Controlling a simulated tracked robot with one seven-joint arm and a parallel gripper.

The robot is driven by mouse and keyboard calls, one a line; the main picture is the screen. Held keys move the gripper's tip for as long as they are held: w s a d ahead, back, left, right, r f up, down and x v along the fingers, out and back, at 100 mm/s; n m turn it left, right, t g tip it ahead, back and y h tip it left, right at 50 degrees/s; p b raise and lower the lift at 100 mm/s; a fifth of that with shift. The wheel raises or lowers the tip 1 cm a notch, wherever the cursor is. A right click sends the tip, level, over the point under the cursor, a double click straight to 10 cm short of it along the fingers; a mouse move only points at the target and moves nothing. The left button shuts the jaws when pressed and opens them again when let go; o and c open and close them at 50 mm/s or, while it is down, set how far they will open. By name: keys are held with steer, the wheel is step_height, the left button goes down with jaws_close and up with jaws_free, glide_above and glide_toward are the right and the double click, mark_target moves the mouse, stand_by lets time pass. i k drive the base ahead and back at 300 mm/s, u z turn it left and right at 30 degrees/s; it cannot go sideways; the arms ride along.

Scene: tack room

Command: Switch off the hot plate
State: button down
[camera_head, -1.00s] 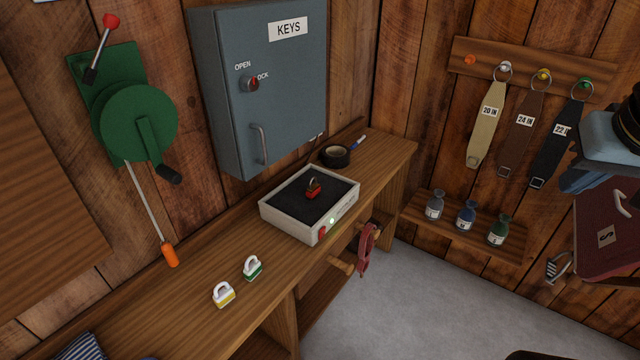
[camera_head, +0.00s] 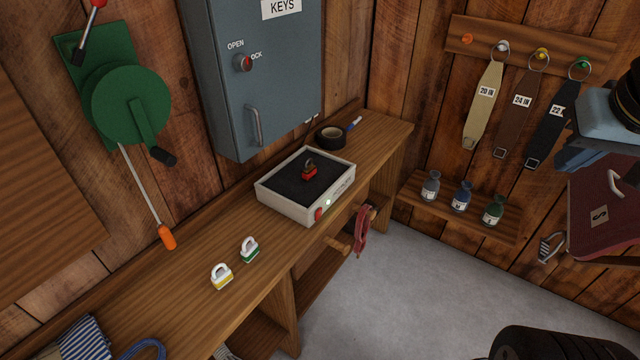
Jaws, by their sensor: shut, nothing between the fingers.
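The hot plate (camera_head: 283,197) is a white box with a black top, standing on the wooden bench below the grey key cabinet. The switch's exact position is too small to read. A small red padlock-like thing (camera_head: 309,172) sits on the black top. My gripper's fingers do not show in this view. A dark rounded part at the bottom right is probably mine.
White-and-yellow (camera_head: 222,276) and white-and-green (camera_head: 250,249) padlock-like things stand on the bench (camera_head: 190,290) left of the hot plate. A black tape roll (camera_head: 331,136) lies behind it. A dark red strap (camera_head: 362,232) hangs at the bench front. Grey floor (camera_head: 420,285) is open to the right.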

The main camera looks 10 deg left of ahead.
mark_target(318, 214)
steer(key=z, duration=0.65)
steer(key=k, duration=1.65)
steer(key=u, duration=0.65)
steer(key=i, duration=1)
